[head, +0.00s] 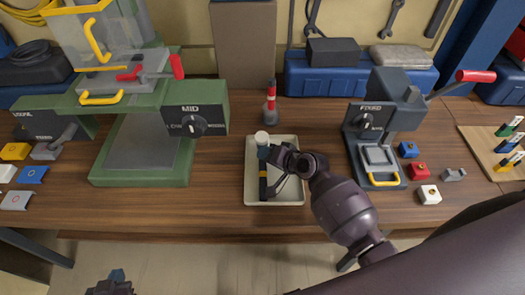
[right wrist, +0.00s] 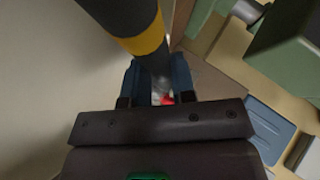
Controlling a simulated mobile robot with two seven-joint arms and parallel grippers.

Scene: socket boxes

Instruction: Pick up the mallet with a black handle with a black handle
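The mallet (head: 263,185) has a black handle with a yellow band and a pale head at the far end. It is over the shallow cream tray (head: 248,185); I cannot tell whether it touches the bottom. My right gripper (head: 266,153) is at the mallet just below its head. In the right wrist view the blue fingers (right wrist: 158,82) press on both sides of the mallet's grey shaft, beyond the yellow band (right wrist: 145,42). My left gripper (head: 115,279) is low at the bottom left, away from the table; its finger opening is unclear.
A green machine (head: 140,150) stands left of the tray, and a grey press (head: 378,140) stands right. A red-and-black upright tool (head: 270,100) is just behind the tray. Small coloured blocks lie beside both machines. Bare wood lies between the tray and the green machine.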

